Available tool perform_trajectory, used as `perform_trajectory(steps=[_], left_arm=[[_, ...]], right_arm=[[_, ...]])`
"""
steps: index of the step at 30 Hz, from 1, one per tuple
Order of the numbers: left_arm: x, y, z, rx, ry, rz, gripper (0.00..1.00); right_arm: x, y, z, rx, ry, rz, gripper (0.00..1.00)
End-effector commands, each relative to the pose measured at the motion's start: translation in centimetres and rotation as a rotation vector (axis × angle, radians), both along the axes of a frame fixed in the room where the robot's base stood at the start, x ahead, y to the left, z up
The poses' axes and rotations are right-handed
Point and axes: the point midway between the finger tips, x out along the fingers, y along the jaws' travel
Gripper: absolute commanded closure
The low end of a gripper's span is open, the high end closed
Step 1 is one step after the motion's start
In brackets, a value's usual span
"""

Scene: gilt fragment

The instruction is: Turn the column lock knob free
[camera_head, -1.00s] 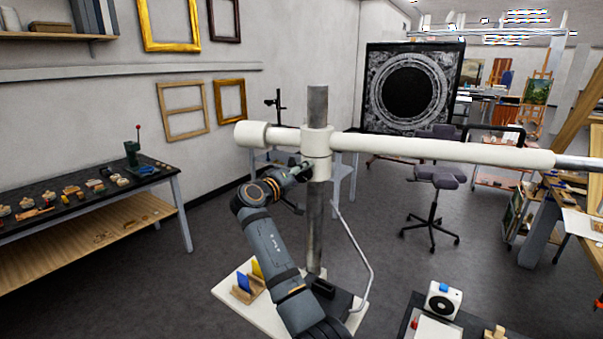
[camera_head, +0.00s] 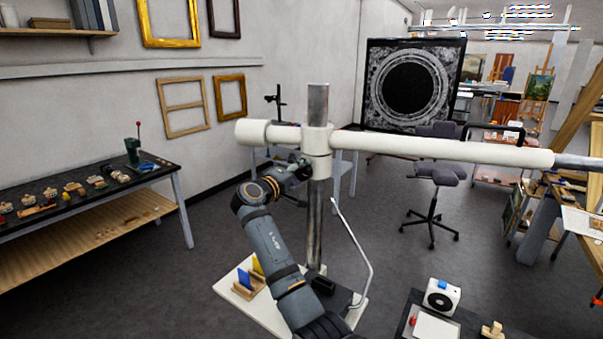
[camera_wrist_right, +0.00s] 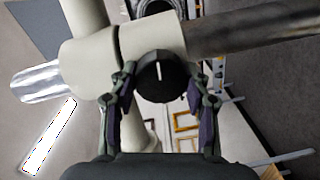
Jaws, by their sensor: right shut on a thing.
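The column lock knob (camera_wrist_right: 160,80) is black and round with a white line across its face. It sits on the white collar (camera_head: 318,140) around the metal column (camera_head: 318,103). The collar also shows in the right wrist view (camera_wrist_right: 88,68). My right gripper (camera_head: 303,168) is at the collar, beside the column. In the right wrist view its two fingers (camera_wrist_right: 163,92) are on either side of the knob, shut on it. The white line stands nearly upright in that view. The head view does not show the knob clearly. My left gripper is in neither view.
A long white horizontal arm (camera_head: 440,149) runs right from the collar. A bent thin rod (camera_head: 358,247) rises from the white base (camera_head: 230,289). A tool bench (camera_head: 95,183) stands left, a stool (camera_head: 434,185) right.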

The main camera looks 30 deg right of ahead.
Motion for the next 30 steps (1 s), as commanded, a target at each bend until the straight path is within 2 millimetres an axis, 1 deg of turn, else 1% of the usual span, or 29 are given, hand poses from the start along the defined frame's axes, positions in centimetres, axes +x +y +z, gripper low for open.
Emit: perform_trajectory(steps=[1,2,6,7,14,17,20,27,30], left_arm=[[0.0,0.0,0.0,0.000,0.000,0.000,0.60],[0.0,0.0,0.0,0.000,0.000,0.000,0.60],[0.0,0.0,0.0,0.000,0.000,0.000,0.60],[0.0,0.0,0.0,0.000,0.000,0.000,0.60],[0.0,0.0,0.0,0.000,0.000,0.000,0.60],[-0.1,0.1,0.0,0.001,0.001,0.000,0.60],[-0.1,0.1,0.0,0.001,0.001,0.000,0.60],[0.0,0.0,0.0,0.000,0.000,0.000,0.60],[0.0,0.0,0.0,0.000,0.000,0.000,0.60]], right_arm=[[0.0,0.0,-0.1,0.001,0.002,0.001,0.84],[0.0,0.0,-0.1,0.001,0.002,0.001,0.51],[0.0,0.0,-0.1,0.002,0.001,0.001,0.32],[0.0,0.0,-0.1,0.002,0.001,0.001,0.30],[0.0,0.0,0.0,0.001,-0.001,0.000,0.30],[-0.1,0.3,-0.1,0.002,0.000,0.001,0.30],[-0.5,1.6,0.0,0.004,-0.002,0.004,0.30],[-2.8,7.0,0.2,0.006,0.000,0.005,0.30],[-3.6,8.9,0.3,0.006,0.001,0.005,0.30]])
